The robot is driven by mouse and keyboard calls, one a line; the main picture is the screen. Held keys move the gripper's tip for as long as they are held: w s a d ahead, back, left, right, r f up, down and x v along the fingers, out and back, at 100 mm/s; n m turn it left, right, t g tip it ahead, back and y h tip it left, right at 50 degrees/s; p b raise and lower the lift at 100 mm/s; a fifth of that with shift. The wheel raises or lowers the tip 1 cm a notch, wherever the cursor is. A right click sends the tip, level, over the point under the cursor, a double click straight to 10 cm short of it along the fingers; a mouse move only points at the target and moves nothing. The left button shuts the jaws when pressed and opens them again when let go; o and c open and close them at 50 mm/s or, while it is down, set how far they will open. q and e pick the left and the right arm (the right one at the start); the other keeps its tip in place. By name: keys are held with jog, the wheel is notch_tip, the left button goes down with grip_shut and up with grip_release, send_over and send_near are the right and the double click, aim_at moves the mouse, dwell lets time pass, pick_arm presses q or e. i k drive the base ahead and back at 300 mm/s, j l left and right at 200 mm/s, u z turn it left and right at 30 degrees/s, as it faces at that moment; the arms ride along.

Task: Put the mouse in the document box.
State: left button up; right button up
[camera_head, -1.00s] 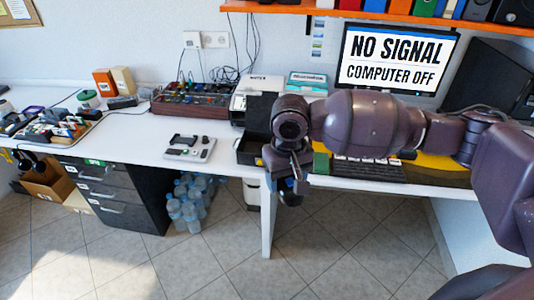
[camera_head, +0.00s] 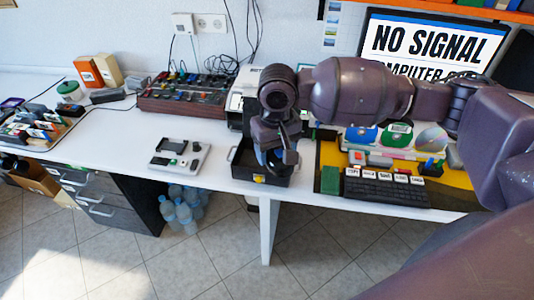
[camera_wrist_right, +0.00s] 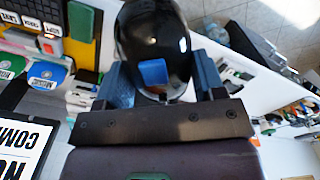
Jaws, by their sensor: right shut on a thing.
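The mouse (camera_wrist_right: 152,40) is glossy black with a blue patch. It sits between the fingers of my right gripper (camera_wrist_right: 160,85) in the right wrist view. In the head view my right gripper (camera_head: 278,160) points down over a black open box (camera_head: 240,172) on the desk's front edge, which looks like the document box. The gripper and wrist hide much of the box's inside, and I cannot tell the height of the mouse above it. My left gripper is not in view.
A black keyboard (camera_head: 386,190) lies on a yellow mat right of the box. A grey device (camera_head: 180,157) lies on the white desk to the left. A dark rack (camera_head: 182,97) stands behind. A monitor (camera_head: 430,50) stands at the back right. Bare desk lies around the grey device.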

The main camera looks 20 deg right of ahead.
aim_at(256, 165)
jog(key=i+l, duration=0.7)
